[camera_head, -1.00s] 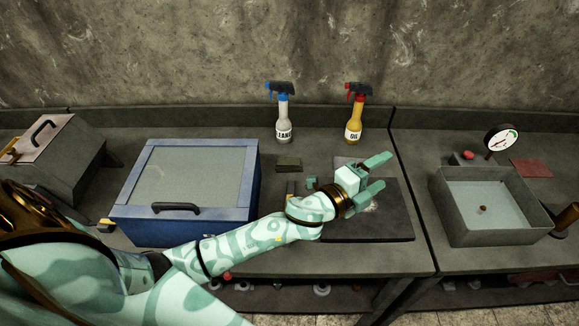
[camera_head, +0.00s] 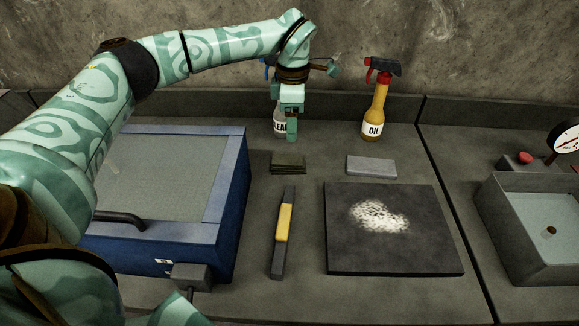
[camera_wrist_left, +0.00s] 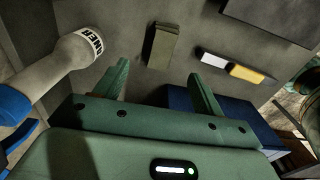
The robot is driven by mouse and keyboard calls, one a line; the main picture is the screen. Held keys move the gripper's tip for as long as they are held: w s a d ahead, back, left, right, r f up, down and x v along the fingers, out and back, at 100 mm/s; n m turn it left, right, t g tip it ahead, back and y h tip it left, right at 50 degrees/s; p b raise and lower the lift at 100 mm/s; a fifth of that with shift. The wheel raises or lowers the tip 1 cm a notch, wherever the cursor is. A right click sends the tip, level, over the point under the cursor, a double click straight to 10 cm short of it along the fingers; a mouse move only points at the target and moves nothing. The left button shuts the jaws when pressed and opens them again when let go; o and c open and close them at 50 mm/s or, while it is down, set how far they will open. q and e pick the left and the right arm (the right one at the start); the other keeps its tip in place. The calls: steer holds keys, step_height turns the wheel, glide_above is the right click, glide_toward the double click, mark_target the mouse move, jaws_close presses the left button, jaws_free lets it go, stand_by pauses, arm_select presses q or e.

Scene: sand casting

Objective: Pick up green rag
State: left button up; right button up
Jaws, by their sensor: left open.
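The green rag (camera_head: 288,163) is a small, dark green folded cloth lying flat on the grey bench, right of the blue box. It also shows in the left wrist view (camera_wrist_left: 163,45), beyond the fingers. My left gripper (camera_head: 291,135) points down above the bench, behind the rag and in front of the cleaner bottle. In the left wrist view, its two fingers (camera_wrist_left: 158,75) are spread apart with nothing between them. The rag appears clear of the fingers. My right gripper is not in view.
The cleaner bottle (camera_head: 279,122) stands close to the gripper, partly hidden by it. The oil bottle (camera_head: 375,112) is to its right. A grey block (camera_head: 371,166), a yellow-handled tool (camera_head: 284,222), a dark slab (camera_head: 345,250) and a blue box (camera_head: 228,205) surround the rag.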

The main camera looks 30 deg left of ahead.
arm_select(q)
steer(key=b, duration=0.1)
glide_above(290, 160)
steer(key=w, duration=0.1)
step_height(290, 160, down, 6)
steer(key=shift+f, duration=0.2)
steer(key=f, duration=0.1)
steer(key=f+b, duration=0.1)
steer(key=f, duration=0.1)
steer(key=s+f+b, duration=0.1)
steer(key=f, duration=0.1)
steer(key=shift+f, duration=0.25)
steer(key=shift+r, duration=0.15)
steer(key=c, duration=1.1)
steer(key=shift+o, duration=0.2)
step_height(290, 160, up, 10)
steer(key=p, duration=0.3)
steer(key=shift+o, duration=0.5)
